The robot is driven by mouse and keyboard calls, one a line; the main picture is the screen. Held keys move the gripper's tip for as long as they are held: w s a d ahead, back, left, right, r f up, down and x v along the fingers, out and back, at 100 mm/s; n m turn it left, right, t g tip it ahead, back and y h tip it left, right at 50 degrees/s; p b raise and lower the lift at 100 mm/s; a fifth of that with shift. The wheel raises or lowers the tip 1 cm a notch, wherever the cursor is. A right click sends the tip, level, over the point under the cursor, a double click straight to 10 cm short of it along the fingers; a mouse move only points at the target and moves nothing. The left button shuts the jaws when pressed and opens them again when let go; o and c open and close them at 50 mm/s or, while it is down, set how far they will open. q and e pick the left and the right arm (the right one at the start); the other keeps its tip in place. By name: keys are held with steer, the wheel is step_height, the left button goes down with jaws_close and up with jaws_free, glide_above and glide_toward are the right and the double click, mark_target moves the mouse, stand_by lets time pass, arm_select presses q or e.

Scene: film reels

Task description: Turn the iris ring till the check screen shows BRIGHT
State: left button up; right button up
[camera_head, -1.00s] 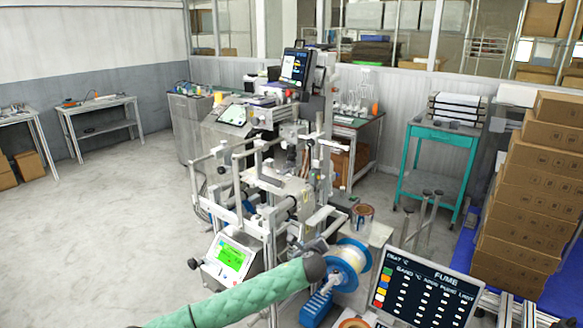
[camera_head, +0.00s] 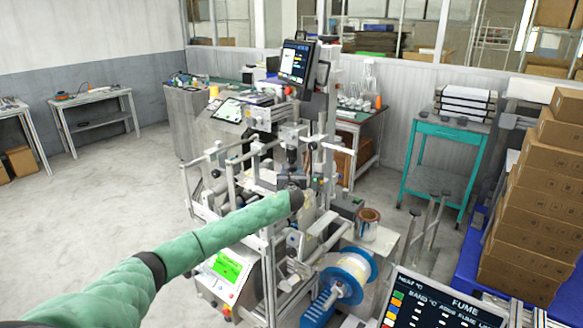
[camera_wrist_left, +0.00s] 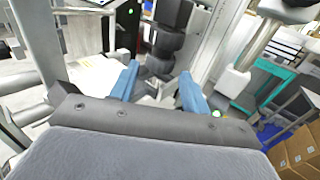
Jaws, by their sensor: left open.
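My left arm in its green sleeve reaches in from the lower left. Its gripper (camera_head: 291,180) is at the middle of the machine, partly lost among the machine parts. In the left wrist view its two blue fingers (camera_wrist_left: 159,78) are open with nothing between them. A dark stack of round sections (camera_wrist_left: 167,42), which looks like the lens, stands just beyond the fingertips. In the head view a dark upright cylinder (camera_head: 291,153) shows above the gripper. I cannot tell which section is the iris ring. A monitor (camera_head: 297,62) is on top of the machine; its text is unreadable.
A lit green panel (camera_head: 227,267) is low on the machine. A blue reel (camera_head: 347,276) and a FUME screen (camera_head: 440,303) are at front right. Stacked cartons (camera_head: 530,200) and a teal cart (camera_head: 445,155) stand right. Metal frame posts surround the gripper.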

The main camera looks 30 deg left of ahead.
mark_target(292, 165)
arm_select(q)
steer(key=shift+r+x, duration=0.25)
steer(key=shift+x, duration=0.95)
steer(key=shift+w+a+f+p, duration=0.15)
steer(key=shift+w+f+p, duration=0.05)
steer(key=shift+w+p, duration=0.1)
steer(key=shift+s, duration=0.1)
steer(key=c, duration=0.7)
steer(key=shift+r+y, duration=0.15)
steer(key=shift+y, duration=0.15)
steer(key=shift+d+n+g+y+p, duration=0.2)
steer(key=shift+n+g+y+p, duration=0.3)
steer(key=shift+n, duration=0.1)
steer(key=shift+n+g+y, duration=0.3)
arm_select(e)
step_height(292, 165, down, 7)
steer(key=s+d, duration=0.1)
steer(key=s, duration=0.1)
steer(key=shift+s+d, duration=0.15)
steer(key=shift+r, duration=0.1)
arm_select(q)
steer(key=o, duration=0.7)
